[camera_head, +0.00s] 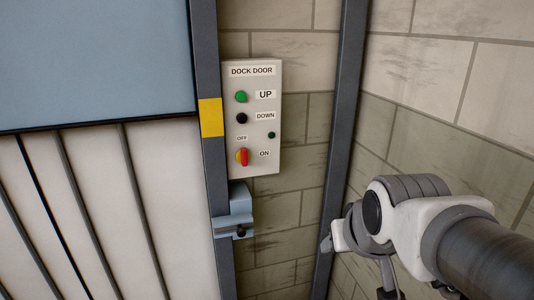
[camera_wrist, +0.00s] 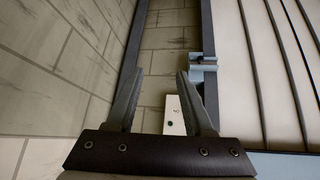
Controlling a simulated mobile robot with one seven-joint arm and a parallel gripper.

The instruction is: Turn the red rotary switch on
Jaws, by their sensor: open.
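The red rotary switch (camera_head: 244,157) sits low on the white DOCK DOOR control panel (camera_head: 262,180) in the head view. The red switch does not show in the wrist view. In the head view my arm is at the right, apart from the panel.
A green UP button (camera_head: 241,97), a black DOWN button (camera_head: 242,118) and a small dark green lamp (camera_head: 271,135) share the panel. A blue-grey bracket (camera_head: 233,222) juts out below it. Dark posts flank the panel, with the dock door (camera_head: 100,210) left and block wall right.

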